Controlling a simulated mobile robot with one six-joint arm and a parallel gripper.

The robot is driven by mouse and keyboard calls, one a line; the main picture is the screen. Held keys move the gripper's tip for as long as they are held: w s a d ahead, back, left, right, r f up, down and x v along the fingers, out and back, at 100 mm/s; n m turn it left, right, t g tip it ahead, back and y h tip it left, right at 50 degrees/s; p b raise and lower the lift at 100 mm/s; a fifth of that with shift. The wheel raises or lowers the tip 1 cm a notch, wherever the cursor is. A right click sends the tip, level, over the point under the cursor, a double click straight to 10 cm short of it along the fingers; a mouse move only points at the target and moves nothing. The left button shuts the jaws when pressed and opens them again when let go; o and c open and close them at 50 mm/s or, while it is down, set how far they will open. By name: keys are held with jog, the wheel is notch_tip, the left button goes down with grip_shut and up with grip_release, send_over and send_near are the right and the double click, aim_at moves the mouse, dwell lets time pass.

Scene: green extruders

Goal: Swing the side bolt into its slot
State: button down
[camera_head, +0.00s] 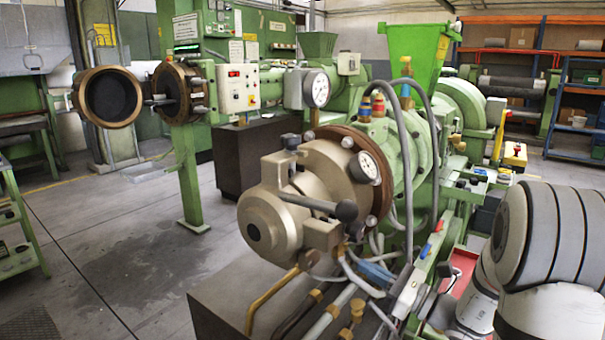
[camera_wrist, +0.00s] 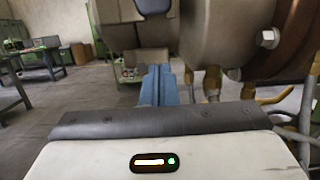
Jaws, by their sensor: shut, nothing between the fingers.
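The extruder's metal end head (camera_head: 275,205) is seated against a brown flange (camera_head: 345,155) in the head view. A lever with a dark round knob (camera_head: 346,211) crosses it. A short bolt with a dark cap (camera_head: 290,141) stands at the upper left rim, and bright bolt ends (camera_head: 371,221) show at the right rim. I cannot tell which one is the side bolt. My gripper (camera_wrist: 157,72) shows blue, closed fingers in the wrist view, holding nothing. They point forward, left of the flange (camera_wrist: 290,45) and its hex bolt (camera_wrist: 268,38).
Brass-fitted hoses (camera_wrist: 212,82) hang close to the right of my fingers. Grey cables and pipes (camera_head: 365,280) crowd below the flange in the head view. A dark block (camera_head: 225,300) stands under the head. Open floor (camera_head: 90,250) lies to the left.

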jog(key=v, duration=0.6)
jog(key=shift+s+d, duration=0.1)
jog(key=shift+s, duration=0.05)
jog(key=s+a+r+n+g+h+p, duration=0.2)
jog(key=s+a+n+g+h+p, duration=0.4)
jog(key=s+a+n+g, duration=0.75)
jog(key=s+d+r+n+t+h+p, duration=0.4)
jog(key=d+r+n+h, duration=0.1)
jog(key=d+n+h, duration=0.4)
jog(key=n+h, duration=0.1)
jog(key=n, duration=0.1)
jog(key=shift+s+d+n+p, duration=0.15)
jog(key=shift+s+n+p, duration=0.2)
jog(key=shift+s, duration=0.05)
